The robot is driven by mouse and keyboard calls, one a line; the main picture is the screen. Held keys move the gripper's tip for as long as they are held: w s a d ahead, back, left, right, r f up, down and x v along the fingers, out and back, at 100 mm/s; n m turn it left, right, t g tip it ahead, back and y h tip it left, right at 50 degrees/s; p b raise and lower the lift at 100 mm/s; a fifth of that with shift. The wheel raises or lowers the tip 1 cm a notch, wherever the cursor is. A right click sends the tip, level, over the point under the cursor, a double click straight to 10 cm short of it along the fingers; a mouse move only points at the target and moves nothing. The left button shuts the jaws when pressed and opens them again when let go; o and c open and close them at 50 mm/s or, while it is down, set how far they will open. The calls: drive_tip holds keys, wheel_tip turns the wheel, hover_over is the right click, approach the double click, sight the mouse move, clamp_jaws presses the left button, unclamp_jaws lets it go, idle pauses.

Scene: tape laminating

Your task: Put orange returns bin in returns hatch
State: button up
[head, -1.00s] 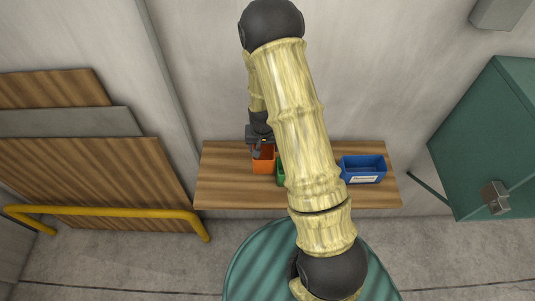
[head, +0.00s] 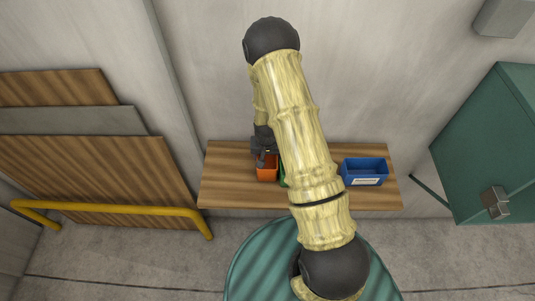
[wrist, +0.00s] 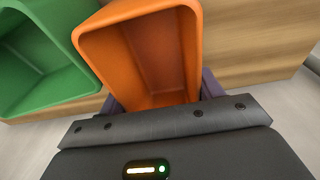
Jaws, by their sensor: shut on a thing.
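The orange returns bin (head: 267,174) is on the wooden shelf in the head view, left of my arm. It fills the middle of the wrist view (wrist: 150,60), open side toward the camera. My gripper (head: 264,150) is at the bin's back side in the head view and is shut on it; the fingers (wrist: 160,98) show on both sides of the bin's near end in the wrist view. I cannot tell whether the bin is lifted off the shelf. No returns hatch can be made out for certain.
A green bin (wrist: 40,60) stands close beside the orange one, mostly hidden by my arm in the head view. A blue bin (head: 365,172) with a white label is on the shelf (head: 220,190) at right. A green cabinet (head: 490,140) is at far right, a yellow rail (head: 110,208) at left.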

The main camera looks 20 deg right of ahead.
drive_tip(key=shift+f, duration=0.2)
drive_tip(key=o, duration=1.1)
drive_tip(key=shift+r, duration=0.1)
drive_tip(key=shift+s+a+r+b, duration=0.1)
drive_tip(key=shift+s+r+b, duration=0.4)
drive_tip(key=shift+r, duration=1.5)
drive_tip(key=shift+s+a+r+b, duration=0.1)
drive_tip(key=shift+r+b, duration=0.65)
drive_tip(key=shift+r, duration=1.3)
drive_tip(key=shift+s+a+r+b, duration=0.2)
drive_tip(key=shift+r+b, duration=0.45)
drive_tip(key=shift+r, duration=1.35)
drive_tip(key=shift+s+d, duration=0.1)
